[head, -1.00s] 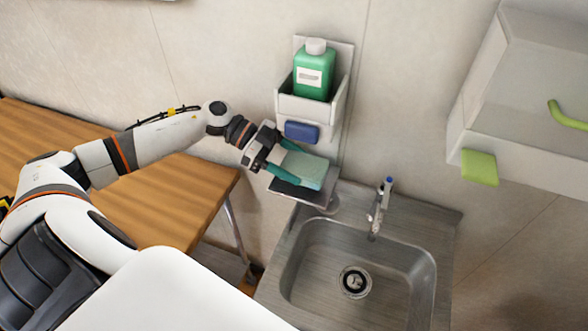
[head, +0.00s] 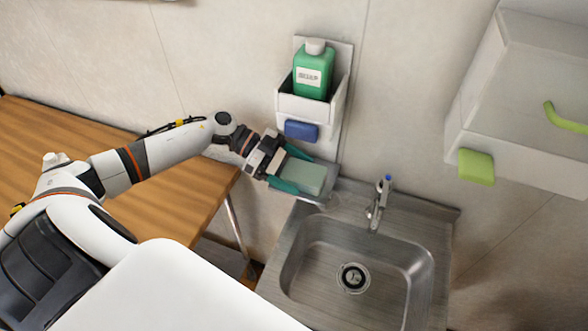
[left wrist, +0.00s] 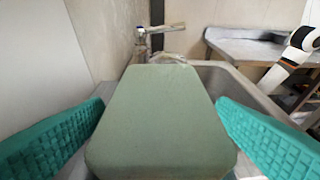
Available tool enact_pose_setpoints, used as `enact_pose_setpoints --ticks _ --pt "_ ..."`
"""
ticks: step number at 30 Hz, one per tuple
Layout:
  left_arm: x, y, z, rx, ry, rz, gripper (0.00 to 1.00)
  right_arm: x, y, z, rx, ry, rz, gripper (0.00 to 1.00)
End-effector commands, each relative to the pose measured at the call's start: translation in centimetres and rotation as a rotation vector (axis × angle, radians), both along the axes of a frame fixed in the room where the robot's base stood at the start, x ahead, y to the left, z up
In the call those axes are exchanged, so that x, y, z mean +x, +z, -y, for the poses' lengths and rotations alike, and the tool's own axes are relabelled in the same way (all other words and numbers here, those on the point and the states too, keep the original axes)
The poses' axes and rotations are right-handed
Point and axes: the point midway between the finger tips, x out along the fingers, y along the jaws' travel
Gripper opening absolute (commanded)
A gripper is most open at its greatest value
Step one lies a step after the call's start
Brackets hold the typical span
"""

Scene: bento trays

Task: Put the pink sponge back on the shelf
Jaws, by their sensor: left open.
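No pink sponge shows in these frames. A grey-green sponge (head: 303,176) lies at the small ledge (head: 325,197) beside the sink, below the wall holder. My left gripper (head: 308,177) is open, with its teal fingers on either side of this sponge. In the left wrist view the sponge (left wrist: 160,115) fills the middle, between the two spread fingers, with narrow gaps at its sides. Its underside is hidden, so I cannot tell how it rests on the ledge. My right gripper is not in view.
A white wall holder (head: 303,108) carries a green bottle (head: 314,72), with a blue sponge (head: 301,131) on its front. The steel sink (head: 335,230) has a tap (head: 377,205). A lime sponge (head: 476,167) is on the white wall box (head: 520,150). A wooden table (head: 150,200) stands left.

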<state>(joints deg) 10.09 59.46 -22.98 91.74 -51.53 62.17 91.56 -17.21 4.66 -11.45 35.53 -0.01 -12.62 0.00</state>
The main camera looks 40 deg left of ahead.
Motion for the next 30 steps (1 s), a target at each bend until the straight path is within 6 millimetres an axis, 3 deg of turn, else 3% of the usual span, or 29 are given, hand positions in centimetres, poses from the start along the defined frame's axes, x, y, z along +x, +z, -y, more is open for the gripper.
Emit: enact_pose_setpoints --ticks 5,21,30 --pt "-0.1 0.3 -0.8 0.003 0.002 -0.001 0.8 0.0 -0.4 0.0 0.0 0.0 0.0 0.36" --pt "-2.3 4.1 -9.9 0.004 0.002 -0.003 0.8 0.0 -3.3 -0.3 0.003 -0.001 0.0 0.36" --pt "-2.6 4.8 -10.8 -0.001 0.0 -0.001 0.8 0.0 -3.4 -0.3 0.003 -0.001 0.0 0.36"
